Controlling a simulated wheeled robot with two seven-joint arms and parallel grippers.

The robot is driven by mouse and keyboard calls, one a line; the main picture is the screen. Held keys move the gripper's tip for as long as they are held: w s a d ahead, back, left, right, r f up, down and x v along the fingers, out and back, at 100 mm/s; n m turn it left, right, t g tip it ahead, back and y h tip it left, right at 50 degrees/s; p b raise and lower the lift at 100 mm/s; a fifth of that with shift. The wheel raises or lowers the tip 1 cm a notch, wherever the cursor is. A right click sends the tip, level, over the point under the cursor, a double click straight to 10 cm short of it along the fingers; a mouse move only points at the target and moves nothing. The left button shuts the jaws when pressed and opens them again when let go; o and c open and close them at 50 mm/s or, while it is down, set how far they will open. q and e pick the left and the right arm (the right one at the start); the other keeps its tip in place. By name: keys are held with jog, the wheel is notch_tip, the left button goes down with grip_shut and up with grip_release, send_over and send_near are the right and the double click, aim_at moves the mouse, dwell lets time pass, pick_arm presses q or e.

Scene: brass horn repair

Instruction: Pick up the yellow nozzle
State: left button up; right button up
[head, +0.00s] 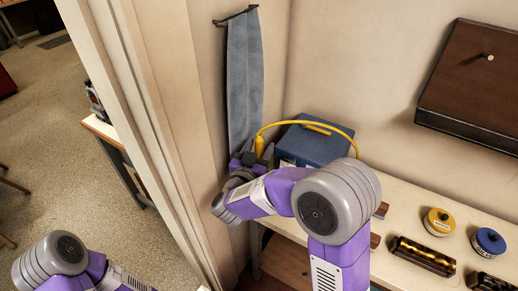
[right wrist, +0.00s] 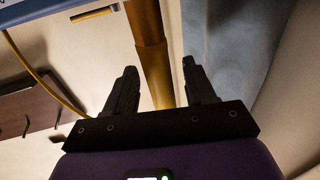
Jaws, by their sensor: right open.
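The yellow nozzle (head: 259,144) is at the end of a yellow hose, upright beside the blue box, its lower part hidden by my gripper in the head view. In the right wrist view the nozzle (right wrist: 153,62) is a dark yellow rod running lengthwise in the gap between the fingers. My right gripper (head: 252,157) is open at the nozzle; its fingers (right wrist: 159,68) stand apart, one on each side of the rod in the picture. I see no finger contact. My left gripper is out of view; only part of that arm shows at the lower left.
The blue box (head: 312,147) with the yellow hose (head: 325,124) stands on the shelf behind my right arm. Grey cloth (head: 245,75) hangs close behind the gripper. Yellow (head: 439,222) and blue (head: 489,242) tins and a wooden rack (head: 423,256) are at right. A brown cabinet (head: 470,85) juts from the wall.

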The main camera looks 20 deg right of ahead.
jog(key=shift+c, duration=0.3)
jog(key=c, duration=1)
